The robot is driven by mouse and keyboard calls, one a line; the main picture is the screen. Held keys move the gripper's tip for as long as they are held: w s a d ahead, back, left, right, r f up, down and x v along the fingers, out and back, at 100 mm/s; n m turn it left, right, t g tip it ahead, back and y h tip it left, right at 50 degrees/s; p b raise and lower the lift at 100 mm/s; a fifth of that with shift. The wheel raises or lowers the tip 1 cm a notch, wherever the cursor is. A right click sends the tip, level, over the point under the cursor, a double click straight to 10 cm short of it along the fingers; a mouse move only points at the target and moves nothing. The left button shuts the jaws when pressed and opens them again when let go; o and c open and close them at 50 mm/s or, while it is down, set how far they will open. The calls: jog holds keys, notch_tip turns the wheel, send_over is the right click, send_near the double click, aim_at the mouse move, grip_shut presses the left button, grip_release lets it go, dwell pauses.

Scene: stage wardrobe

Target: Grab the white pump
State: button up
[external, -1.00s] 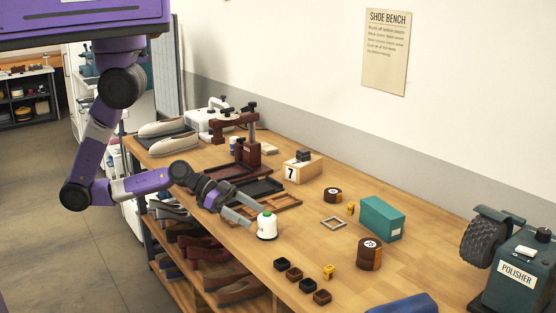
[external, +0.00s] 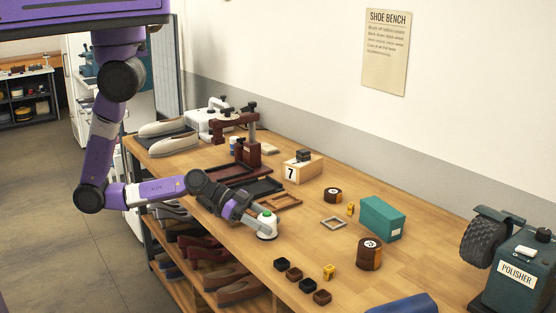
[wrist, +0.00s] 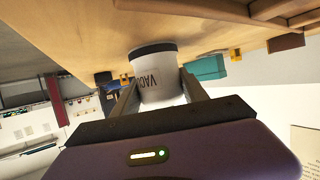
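The white pump (external: 267,231) is a small white canister with a green top and dark base ring. It stands upright on the bench. In the wrist view its white body (wrist: 160,90) shows between my fingers, with lettering that begins "VACU". My gripper (external: 262,225) has come in from the left at a low angle, and its fingers lie on either side of the pump. In the wrist view my gripper (wrist: 159,82) is spread, with slim gaps between the fingers and the body. I cannot tell whether the fingertips touch it.

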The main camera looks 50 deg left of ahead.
grip_shut()
jog(key=shift+r, duration=0.1)
jog(key=shift+r, duration=0.1)
notch_tip(320, 180, up, 20)
jog(key=p, duration=0.7)
